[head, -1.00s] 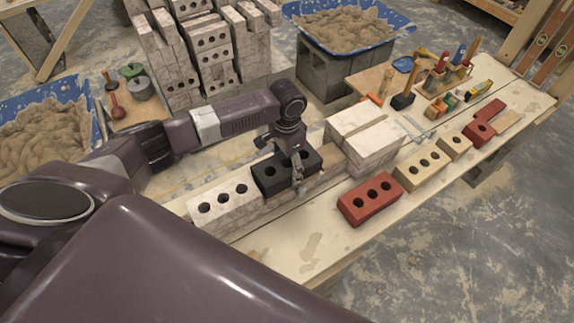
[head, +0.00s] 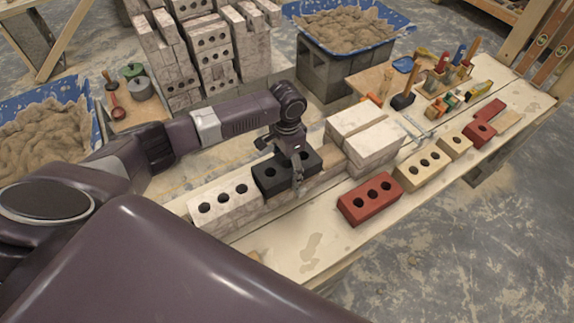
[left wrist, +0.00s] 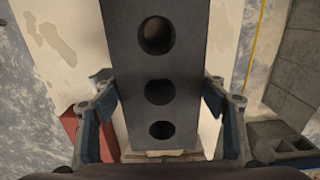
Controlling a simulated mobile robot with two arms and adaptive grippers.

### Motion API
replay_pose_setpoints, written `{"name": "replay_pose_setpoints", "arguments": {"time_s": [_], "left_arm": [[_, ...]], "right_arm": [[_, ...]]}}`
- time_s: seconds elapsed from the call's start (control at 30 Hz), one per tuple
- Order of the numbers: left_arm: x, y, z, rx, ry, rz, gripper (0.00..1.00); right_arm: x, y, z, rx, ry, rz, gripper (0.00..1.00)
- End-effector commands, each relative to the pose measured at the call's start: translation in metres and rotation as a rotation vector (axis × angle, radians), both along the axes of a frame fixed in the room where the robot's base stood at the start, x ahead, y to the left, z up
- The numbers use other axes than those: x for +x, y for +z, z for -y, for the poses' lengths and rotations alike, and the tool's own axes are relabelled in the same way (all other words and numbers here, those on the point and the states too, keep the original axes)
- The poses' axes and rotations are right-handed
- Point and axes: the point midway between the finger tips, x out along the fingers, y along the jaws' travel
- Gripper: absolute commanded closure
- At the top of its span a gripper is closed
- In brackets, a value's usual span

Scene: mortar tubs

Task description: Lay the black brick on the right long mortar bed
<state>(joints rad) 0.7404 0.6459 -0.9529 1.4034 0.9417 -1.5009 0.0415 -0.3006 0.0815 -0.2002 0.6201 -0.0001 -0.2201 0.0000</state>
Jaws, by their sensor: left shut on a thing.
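The black brick (head: 268,186), with holes through it, lies level in the wall row between a white three-hole brick (head: 226,212) and a white block stack (head: 368,150). My left gripper (head: 290,164) is over it, shut on its long sides. In the left wrist view the black brick (left wrist: 156,60) runs between my left fingers (left wrist: 157,110), one on each side. The right long mortar bed is not clearly visible; a brownish strip shows just right of the brick. The brick's underside is hidden, so I cannot tell whether it touches mortar. My right gripper is out of view.
A red brick (head: 356,209), a cream brick (head: 408,180) and smaller pieces lie along the bench (head: 300,245). Tools stand at its far end. Mortar tubs stand at left (head: 88,100) and at the back (head: 394,38). Stacked bricks (head: 205,70) stand behind my arm.

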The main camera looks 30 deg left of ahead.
Motion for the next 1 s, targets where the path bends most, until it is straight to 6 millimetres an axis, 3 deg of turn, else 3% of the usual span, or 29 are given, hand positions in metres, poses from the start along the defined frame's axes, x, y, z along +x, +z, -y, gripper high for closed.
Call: {"name": "replay_pose_setpoints", "arguments": {"time_s": [0.17, 0.2, 0.37, 0.73, 0.87, 1.0], "left_arm": [[0.003, 0.002, 0.001, -0.003, 0.0, 0.007, 0.92], [0.003, 0.002, 0.001, -0.003, 0.0, 0.007, 0.32], [0.002, 0.001, 0.0, -0.002, 0.0, 0.005, 0.14], [-0.001, 0.001, 0.0, 0.002, 0.0, -0.003, 0.14], [0.0, 0.019, 0.0, 0.001, -0.001, 0.001, 0.14], [0.001, 0.049, 0.0, 0.0, -0.001, 0.004, 0.14]], "right_arm": [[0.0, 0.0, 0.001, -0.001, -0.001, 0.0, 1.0], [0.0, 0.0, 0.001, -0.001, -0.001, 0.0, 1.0], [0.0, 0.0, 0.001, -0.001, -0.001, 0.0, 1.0], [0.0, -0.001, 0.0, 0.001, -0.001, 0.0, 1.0], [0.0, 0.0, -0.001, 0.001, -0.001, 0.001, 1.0], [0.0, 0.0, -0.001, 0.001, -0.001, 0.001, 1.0]]}}
